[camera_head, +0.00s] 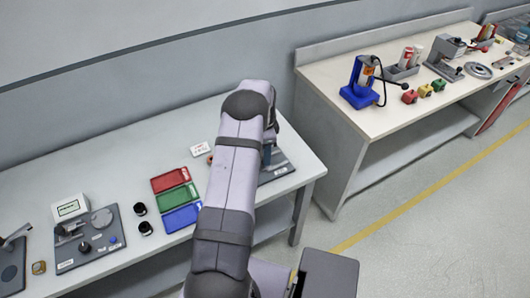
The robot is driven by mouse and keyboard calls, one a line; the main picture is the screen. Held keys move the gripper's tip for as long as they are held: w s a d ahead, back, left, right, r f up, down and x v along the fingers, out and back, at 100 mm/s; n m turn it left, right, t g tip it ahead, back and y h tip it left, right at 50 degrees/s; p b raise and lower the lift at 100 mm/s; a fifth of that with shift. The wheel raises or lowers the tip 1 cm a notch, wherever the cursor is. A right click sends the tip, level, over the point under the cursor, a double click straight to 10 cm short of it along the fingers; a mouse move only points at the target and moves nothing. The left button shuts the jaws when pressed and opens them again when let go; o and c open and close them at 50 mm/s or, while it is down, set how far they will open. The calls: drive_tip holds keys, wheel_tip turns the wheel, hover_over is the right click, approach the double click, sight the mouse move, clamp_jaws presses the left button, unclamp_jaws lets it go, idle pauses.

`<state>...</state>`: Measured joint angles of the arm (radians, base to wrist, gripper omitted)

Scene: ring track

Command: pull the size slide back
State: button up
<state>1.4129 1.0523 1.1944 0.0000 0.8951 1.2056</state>
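I cannot make out a size slide for certain. A grey fixture plate (280,174) lies at the right end of the near bench, mostly hidden behind my arm, with a small light label on it. My gripper (268,155) is at the end of my arm above this plate. Only a narrow dark part of it shows beside the arm, and its fingers are not clear. I cannot tell whether it touches anything on the plate.
Red (169,180), green (177,198) and blue (182,217) trays lie left of my arm. Two black round pieces (143,219) stand beside them. Another grey fixture plate (90,240) and a white box (69,207) are further left. A second bench (385,118) stands right, beyond a gap.

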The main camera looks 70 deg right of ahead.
drive_tip(key=shift+f, duration=0.75)
drive_tip(key=shift+c, duration=0.2)
clamp_jaws()
drive_tip(key=shift+s+d+f+b, duration=0.15)
drive_tip(key=shift+s+d+b, duration=0.45)
drive_tip(key=shift+b, duration=0.15)
drive_tip(key=shift+s+d+b, duration=0.3)
drive_tip(key=shift+s+d, duration=0.05)
drive_tip(key=shift+r, duration=0.3)
